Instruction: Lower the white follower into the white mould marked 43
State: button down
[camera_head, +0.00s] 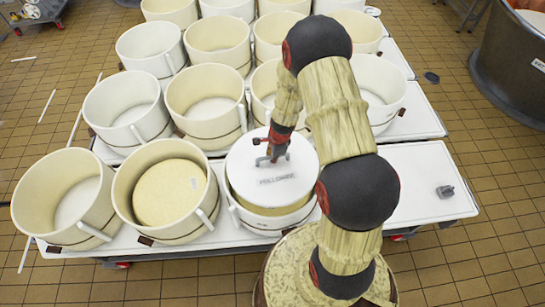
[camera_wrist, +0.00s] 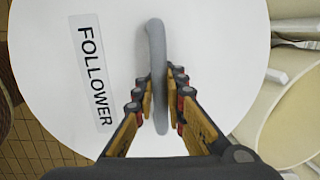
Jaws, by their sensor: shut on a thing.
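The white follower (camera_head: 270,170) is a round disc with a grey handle and a "FOLLOWER" label. It also fills much of the wrist view (camera_wrist: 225,45). My gripper (camera_wrist: 163,95) is shut on the handle (camera_wrist: 157,60); in the head view the gripper (camera_head: 272,153) is partly covered by my arm. The disc hangs level over a white mould (camera_head: 262,222) in the front row and hides most of its opening. A yellowish band shows under the disc's near edge, so the disc looks raised above the contents. I cannot read any number 43 on a mould.
Beside it on the left stands a mould (camera_head: 123,187) holding a yellow round, then an empty-looking mould (camera_head: 32,205). Several moulds stand behind. The white table (camera_head: 420,170) is free at right except a small grey object (camera_head: 445,191). A copper vat (camera_head: 500,70) stands at far right.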

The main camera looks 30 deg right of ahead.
aim_at(277, 165)
jog(key=shift+w+f+b, duration=0.15)
jog(key=shift+f+b, duration=6.7)
jog(key=shift+f, duration=1)
jog(key=shift+f+b, duration=0.65)
jog(key=shift+f, duration=0.15)
jog(key=c, duration=1.8)
grip_release()
jog(key=shift+o, duration=0.3)
jog(key=shift+s+f, duration=0.1)
jog(key=shift+s, duration=0.15)
jog(key=r, duration=0.4)
jog(key=s+r, duration=0.1)
jog(key=r, duration=0.7)
jog(key=shift+s+d, duration=0.3)
jog(key=shift+s, duration=0.05)
